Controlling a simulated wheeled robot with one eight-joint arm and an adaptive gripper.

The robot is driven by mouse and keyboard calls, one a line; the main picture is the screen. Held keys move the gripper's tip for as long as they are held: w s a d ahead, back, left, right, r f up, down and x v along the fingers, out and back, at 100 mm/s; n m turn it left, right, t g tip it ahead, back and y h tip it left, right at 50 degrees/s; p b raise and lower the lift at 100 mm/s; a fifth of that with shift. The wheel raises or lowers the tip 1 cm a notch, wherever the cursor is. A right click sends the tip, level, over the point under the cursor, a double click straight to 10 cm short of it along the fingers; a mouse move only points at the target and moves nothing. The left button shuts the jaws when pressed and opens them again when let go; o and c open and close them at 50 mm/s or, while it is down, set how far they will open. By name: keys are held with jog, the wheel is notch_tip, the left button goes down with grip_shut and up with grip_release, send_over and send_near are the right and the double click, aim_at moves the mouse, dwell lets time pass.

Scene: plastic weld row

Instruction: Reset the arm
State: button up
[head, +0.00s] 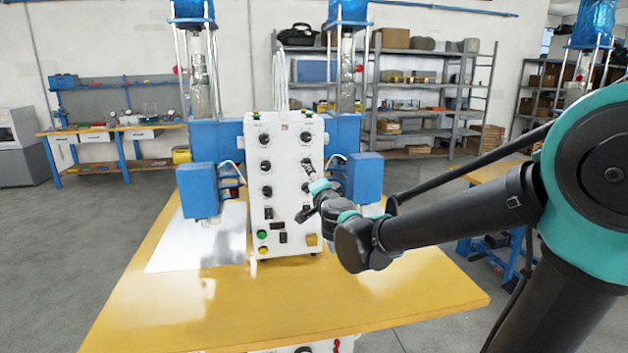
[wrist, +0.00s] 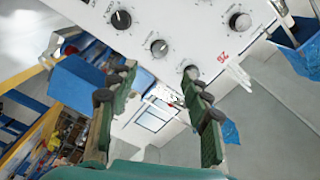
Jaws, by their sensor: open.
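My arm reaches in from the right in the head view. My gripper (head: 307,192) is in front of the right side of a white control panel (head: 283,222) with black knobs. The wrist view shows my gripper (wrist: 158,86) with its two fingers apart and nothing between them. In that view the panel (wrist: 185,22) appears tilted across the top, with its knobs beyond the fingertips. I cannot tell whether a fingertip touches the panel. My wrist and forearm hide part of the table behind them.
The panel stands on a yellow table (head: 240,315) between a left blue block (head: 199,191) and a right blue block (head: 364,178). A shiny metal plate (head: 190,247) lies at the left. The table's front is clear. Shelves (head: 415,100) and a workbench (head: 110,127) stand behind.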

jog(key=s+d+f+n+g+y, duration=0.1)
jog(key=s+d+f+n+g, duration=0.4)
jog(key=f, duration=0.4)
jog(key=s+d+f+n+g+y, duration=0.1)
jog(key=s+d+f+n+g, duration=0.25)
jog(key=s+f+n, duration=0.45)
jog(key=s+d+f+m+g+h, duration=0.1)
jog(key=s+d+f+g+h, duration=0.1)
jog(key=s+d+f, duration=0.4)
jog(key=s+d+f+m+g+h, duration=0.2)
jog(key=s+d+f+h, duration=0.3)
jog(key=d, duration=0.6)
notch_tip(320, 180, down, 3)
jog(key=shift+s+d+r+g, duration=0.1)
jog(key=shift+s+d+g, duration=0.2)
jog(key=shift+s, duration=0.7)
